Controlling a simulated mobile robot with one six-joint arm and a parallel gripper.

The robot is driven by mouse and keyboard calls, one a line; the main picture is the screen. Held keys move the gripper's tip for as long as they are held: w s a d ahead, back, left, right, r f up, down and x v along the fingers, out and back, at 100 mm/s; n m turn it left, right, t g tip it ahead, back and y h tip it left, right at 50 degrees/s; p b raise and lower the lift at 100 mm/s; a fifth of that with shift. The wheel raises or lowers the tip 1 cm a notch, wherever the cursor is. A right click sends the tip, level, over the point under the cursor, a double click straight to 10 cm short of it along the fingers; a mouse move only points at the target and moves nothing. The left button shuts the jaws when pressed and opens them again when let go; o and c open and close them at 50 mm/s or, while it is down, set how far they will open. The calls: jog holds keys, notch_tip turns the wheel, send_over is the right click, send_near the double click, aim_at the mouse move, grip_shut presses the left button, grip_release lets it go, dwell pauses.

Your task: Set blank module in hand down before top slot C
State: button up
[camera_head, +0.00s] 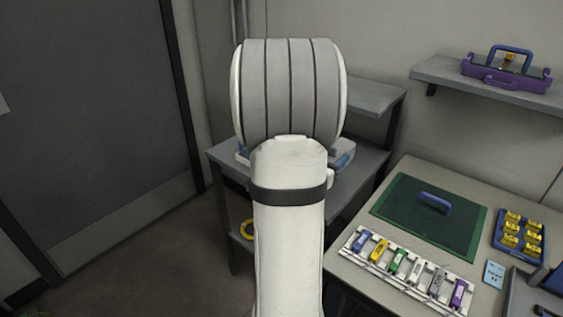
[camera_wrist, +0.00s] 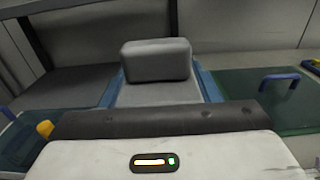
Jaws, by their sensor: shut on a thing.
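My gripper (camera_wrist: 155,122) fills the lower part of the wrist view, with a white body, a dark bar and a small lit indicator. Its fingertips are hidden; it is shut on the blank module. A plain grey block (camera_wrist: 156,60), which looks like this module, shows just beyond the bar at the centre. Behind and under it is a pale grey surface with blue side edges (camera_wrist: 210,86); I cannot tell whether the block touches it. In the head view my arm hides the gripper and the module. I cannot make out top slot C in either view.
A grey shelved cart (camera_head: 358,170) stands behind my arm, with a blue and white item (camera_head: 343,156) partly hidden on it. The bench at right holds a green mat (camera_head: 400,215), a white rack (camera_head: 345,243) of coloured modules and a blue tray (camera_head: 516,254). A wall shelf (camera_head: 440,75) carries a purple case (camera_head: 505,75).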

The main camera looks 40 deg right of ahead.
notch_tip(320, 180, down, 10)
jog(key=shift+f+b, duration=0.1)
jog(key=shift+b, duration=0.9)
